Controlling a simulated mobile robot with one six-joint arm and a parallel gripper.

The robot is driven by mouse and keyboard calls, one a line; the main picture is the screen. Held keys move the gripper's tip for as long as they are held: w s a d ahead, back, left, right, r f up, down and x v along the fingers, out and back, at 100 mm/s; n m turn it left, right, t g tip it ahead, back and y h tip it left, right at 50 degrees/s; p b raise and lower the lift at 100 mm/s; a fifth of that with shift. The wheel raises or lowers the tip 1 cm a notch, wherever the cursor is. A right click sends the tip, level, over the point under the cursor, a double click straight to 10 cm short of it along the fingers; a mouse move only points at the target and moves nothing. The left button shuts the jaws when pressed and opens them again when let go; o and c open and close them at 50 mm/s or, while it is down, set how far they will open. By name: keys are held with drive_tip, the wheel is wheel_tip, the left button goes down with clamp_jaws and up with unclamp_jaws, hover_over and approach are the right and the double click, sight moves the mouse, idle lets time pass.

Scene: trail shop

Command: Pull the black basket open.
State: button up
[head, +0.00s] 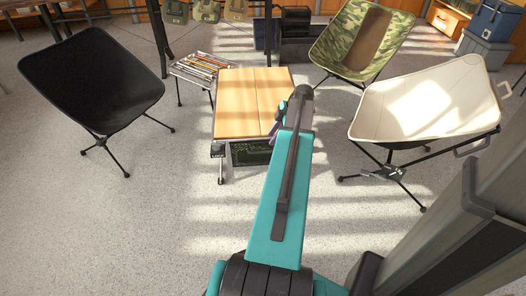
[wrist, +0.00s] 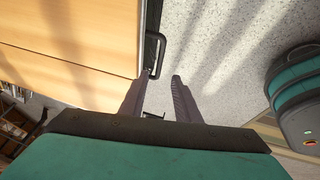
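The black basket (head: 250,153) shows as a dark mesh front under the near end of a wooden-topped table (head: 250,90). My arm covers its right part. In the wrist view a black loop handle (wrist: 159,52) juts out beside the table top's edge (wrist: 90,45); I cannot tell whether it belongs to the basket or to the table frame. My gripper (wrist: 162,77) is open, its two fingers apart with nothing between them. The handle lies just beyond the fingertips, nearer the left finger. In the head view the gripper is mostly hidden behind my arm.
A black chair (head: 90,80) stands left, a camouflage chair (head: 362,40) behind right, and a cream chair (head: 430,105) to the right. A slatted side table (head: 200,66) stands by the wooden table's left side. The floor in front is clear.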

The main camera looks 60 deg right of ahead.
drive_tip(key=b, duration=0.3)
approach(264, 148)
drive_tip(key=a+f, duration=0.1)
drive_tip(key=w+a+f, duration=0.1)
drive_tip(key=a+f, duration=0.1)
drive_tip(key=w+a+f, duration=0.1)
drive_tip(key=f, duration=0.1)
drive_tip(key=shift+a, duration=0.25)
